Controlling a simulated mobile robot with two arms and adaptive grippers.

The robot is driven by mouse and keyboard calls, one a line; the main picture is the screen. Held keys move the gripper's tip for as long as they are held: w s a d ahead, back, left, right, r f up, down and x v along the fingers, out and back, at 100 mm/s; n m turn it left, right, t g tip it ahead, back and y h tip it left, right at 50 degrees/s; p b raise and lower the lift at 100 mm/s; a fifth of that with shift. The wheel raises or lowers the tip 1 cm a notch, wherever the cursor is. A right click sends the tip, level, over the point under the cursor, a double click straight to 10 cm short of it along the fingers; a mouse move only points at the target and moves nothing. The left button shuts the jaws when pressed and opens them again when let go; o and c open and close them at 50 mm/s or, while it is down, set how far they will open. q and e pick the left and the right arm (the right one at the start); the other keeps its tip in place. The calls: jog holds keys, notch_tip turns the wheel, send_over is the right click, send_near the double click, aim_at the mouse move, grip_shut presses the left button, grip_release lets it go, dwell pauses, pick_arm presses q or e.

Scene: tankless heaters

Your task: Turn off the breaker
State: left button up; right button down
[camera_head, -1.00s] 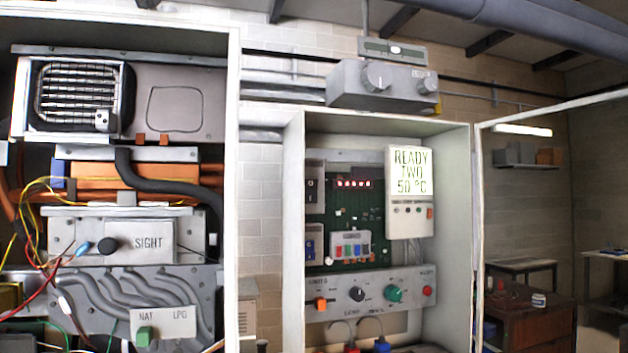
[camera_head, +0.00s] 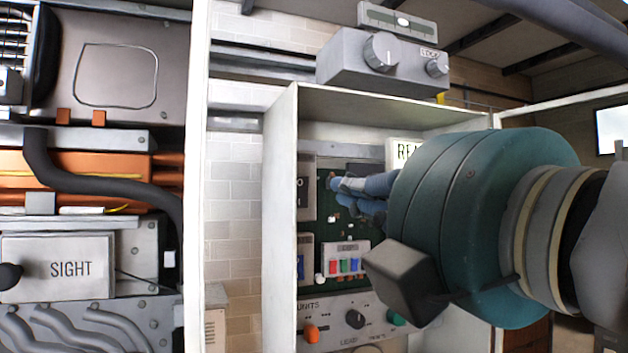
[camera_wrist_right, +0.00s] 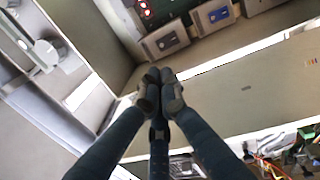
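Inside the open grey cabinet (camera_head: 281,200), two switch modules sit on the left wall side in the head view. The upper grey one (camera_head: 306,168) has a dark face, and the lower one (camera_head: 305,257) has a blue face. I cannot tell for sure which is the breaker. The fingers also meet in the right wrist view (camera_wrist_right: 160,90). My left gripper is out of view.
A control panel with an orange switch (camera_head: 312,333) and a dark knob (camera_head: 355,319) lies below. A grey box with knobs (camera_head: 381,52) is above the cabinet. A larger open heater (camera_head: 90,172) stands at left.

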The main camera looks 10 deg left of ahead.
jog(key=p, duration=0.7)
send_near(301, 177)
jog(key=x, duration=0.5)
jog(key=shift+w+a+r, duration=0.15)
jog(key=shift+a, duration=0.05)
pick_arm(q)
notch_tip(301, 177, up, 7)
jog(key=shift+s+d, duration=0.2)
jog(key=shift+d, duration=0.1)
pick_arm(e)
jog(key=shift+x, duration=0.8)
jog(key=shift+w+a, duration=0.1)
jog(key=shift+w, duration=0.1)
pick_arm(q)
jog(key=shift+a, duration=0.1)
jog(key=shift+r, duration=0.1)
pick_arm(e)
jog(key=shift+w, duration=0.1)
